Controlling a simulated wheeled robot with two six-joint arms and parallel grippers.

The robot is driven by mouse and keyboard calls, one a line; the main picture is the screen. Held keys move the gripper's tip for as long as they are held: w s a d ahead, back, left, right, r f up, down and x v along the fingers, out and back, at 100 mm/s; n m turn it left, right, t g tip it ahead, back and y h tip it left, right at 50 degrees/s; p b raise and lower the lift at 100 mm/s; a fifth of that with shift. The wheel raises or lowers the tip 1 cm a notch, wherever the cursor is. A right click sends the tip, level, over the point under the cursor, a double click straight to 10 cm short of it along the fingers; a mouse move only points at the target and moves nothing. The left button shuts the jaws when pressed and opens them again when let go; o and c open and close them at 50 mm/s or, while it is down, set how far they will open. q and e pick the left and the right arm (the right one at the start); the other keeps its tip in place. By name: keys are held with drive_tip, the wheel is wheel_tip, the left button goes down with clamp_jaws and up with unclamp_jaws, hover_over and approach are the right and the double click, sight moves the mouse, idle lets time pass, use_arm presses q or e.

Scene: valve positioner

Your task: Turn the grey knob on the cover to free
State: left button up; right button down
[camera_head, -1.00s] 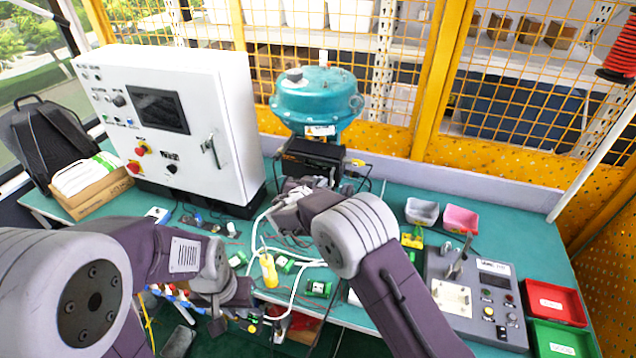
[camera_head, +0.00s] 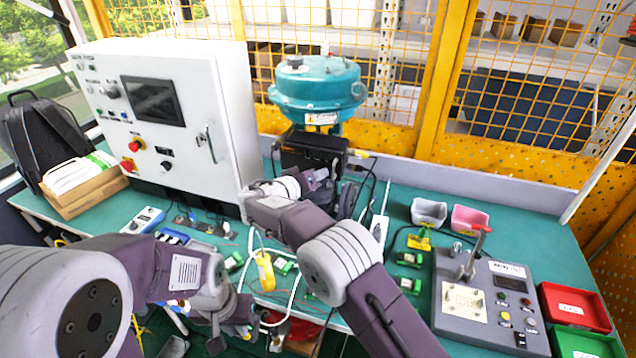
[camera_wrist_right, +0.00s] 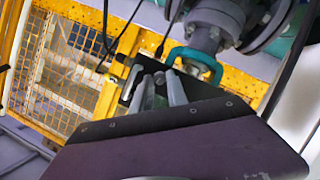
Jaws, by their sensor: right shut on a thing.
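The black positioner box (camera_head: 305,148) stands below the teal valve actuator (camera_head: 318,92). My right gripper (camera_head: 326,178) is at the lower front of this box, its fingers small and partly hidden by my wrist. In the right wrist view my two grey fingers (camera_wrist_right: 157,92) are shut on a small grey piece, apparently the grey knob (camera_wrist_right: 158,77), against the dark cover (camera_wrist_right: 134,82). The knob's marking and angle cannot be made out, and the knob is hidden in the head view. My left gripper (camera_head: 272,335) hangs low near the table's front edge; its fingers are unclear.
A white control cabinet (camera_head: 165,125) stands left. A grey test panel (camera_head: 485,300) and a red bin (camera_head: 575,305) are at right. Yellow mesh stands behind.

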drive_tip(key=shift+w+a+f+n+t+h+b, duration=0.15)
drive_tip(key=shift+n+t+h+b, duration=0.35)
drive_tip(key=shift+n, duration=0.85)
drive_tip(key=shift+s+f+n+g+h+b, duration=0.2)
drive_tip(key=shift+n+h, duration=0.55)
drive_tip(key=shift+n, duration=0.65)
drive_tip(key=shift+w+a+f+n+t+h+b, duration=0.15)
drive_tip(key=shift+n+t+h+b, duration=0.4)
drive_tip(key=shift+n, duration=1.1)
drive_tip(key=c, duration=1.6)
unclamp_jaws()
